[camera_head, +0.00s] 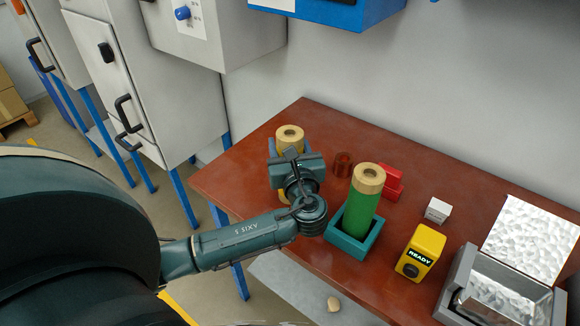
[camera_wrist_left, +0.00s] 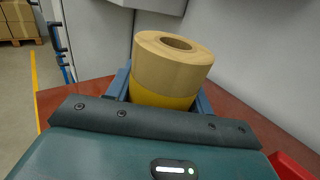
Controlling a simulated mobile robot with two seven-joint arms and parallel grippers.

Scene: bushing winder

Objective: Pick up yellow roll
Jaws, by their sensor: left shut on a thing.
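The yellow roll (camera_head: 290,139) stands upright at the back left of the red-brown table, with a tan wooden-looking top that has a hole in it. It also shows in the left wrist view (camera_wrist_left: 163,99), upright between the fingers. My left gripper (camera_head: 283,172) is shut on the yellow roll. The gripper and wrist hide most of the roll's lower part, and I cannot tell whether its base touches the table. My right gripper is not in view.
A green roll (camera_head: 361,205) stands in a teal square holder (camera_head: 348,246) to the right. A dark red ring (camera_head: 343,164), red blocks (camera_head: 391,183), a white block (camera_head: 438,210), a yellow READY box (camera_head: 420,252) and an open metal box (camera_head: 497,298) occupy the table (camera_head: 317,122). Cabinets stand left.

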